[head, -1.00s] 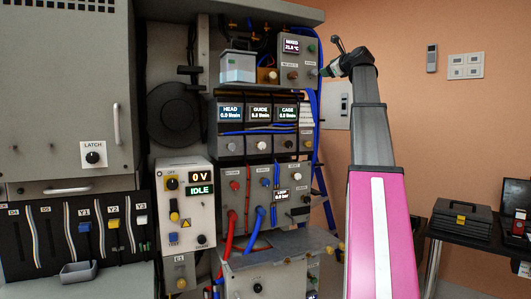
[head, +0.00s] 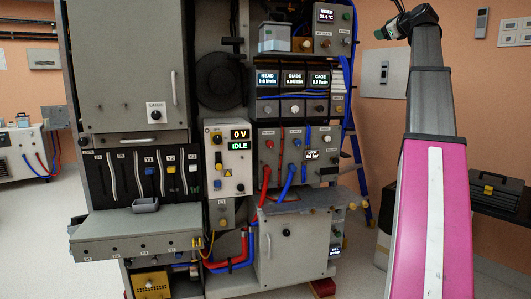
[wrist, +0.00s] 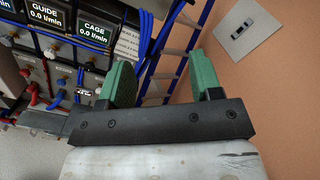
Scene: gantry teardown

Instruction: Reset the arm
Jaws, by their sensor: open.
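My gripper (wrist: 163,82) shows in the wrist view with its two green fingers spread wide apart and nothing between them. In the head view my gripper (head: 384,32) is at the upper right, at the end of my raised grey and pink arm, in front of the orange wall. It is clear of the gantry machine (head: 120,90), to the right of its panels. A blue ladder (wrist: 176,60) lies beyond the fingers in the wrist view.
The panels HEAD, GUIDE and CAGE (head: 293,78) read 0.0 l/min. A box (head: 226,160) reads 0 V and IDLE. A dark toolbox (head: 496,190) stands on a table at the right. A wall switch plate (head: 384,70) is near my arm. Floor at the left (head: 40,230) is clear.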

